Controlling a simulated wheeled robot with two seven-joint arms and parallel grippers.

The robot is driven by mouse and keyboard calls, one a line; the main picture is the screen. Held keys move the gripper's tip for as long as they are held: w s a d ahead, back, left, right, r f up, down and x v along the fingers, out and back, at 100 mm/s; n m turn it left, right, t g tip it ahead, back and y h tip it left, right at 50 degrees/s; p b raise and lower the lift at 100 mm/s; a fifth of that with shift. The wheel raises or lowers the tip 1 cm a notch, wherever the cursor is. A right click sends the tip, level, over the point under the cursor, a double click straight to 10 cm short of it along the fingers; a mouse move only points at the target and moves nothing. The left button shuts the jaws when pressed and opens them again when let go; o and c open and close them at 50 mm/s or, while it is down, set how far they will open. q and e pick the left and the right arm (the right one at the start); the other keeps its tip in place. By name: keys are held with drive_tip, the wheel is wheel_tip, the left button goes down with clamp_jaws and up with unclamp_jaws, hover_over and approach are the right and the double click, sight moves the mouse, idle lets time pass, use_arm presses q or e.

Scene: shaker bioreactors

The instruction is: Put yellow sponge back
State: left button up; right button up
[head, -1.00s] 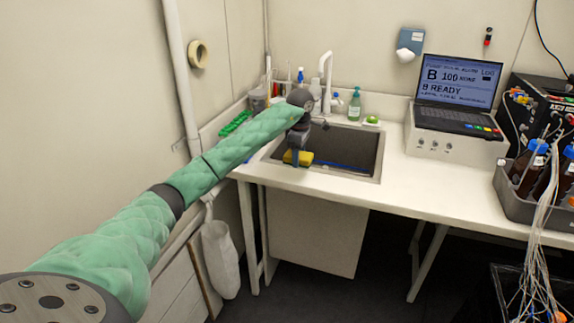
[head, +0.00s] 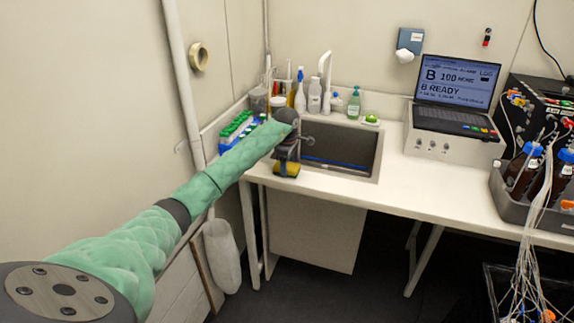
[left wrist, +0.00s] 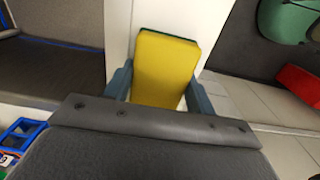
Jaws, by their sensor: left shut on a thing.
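The yellow sponge (head: 287,169) has a dark green layer on one face. My left gripper (head: 286,160) is shut on it and holds it at the front left corner of the sink, over the counter's front edge. In the left wrist view the sponge (left wrist: 165,70) sits between the two blue-grey fingers, yellow face toward the camera. The sink (head: 345,148) is a grey basin with a blue strip inside; no sponge shows in it. My right gripper is not in view.
A blue rack with green-capped tubes (head: 238,128) stands left of the sink. A laptop (head: 455,85) and bottle crate (head: 515,195) are to the right.

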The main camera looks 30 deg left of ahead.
use_arm(q)
drive_tip(key=shift+f, duration=0.3)
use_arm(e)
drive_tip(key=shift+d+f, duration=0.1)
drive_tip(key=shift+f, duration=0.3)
use_arm(q)
drive_tip(key=shift+f, duration=0.1)
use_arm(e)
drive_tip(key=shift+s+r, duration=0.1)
use_arm(q)
drive_tip(key=o, duration=1)
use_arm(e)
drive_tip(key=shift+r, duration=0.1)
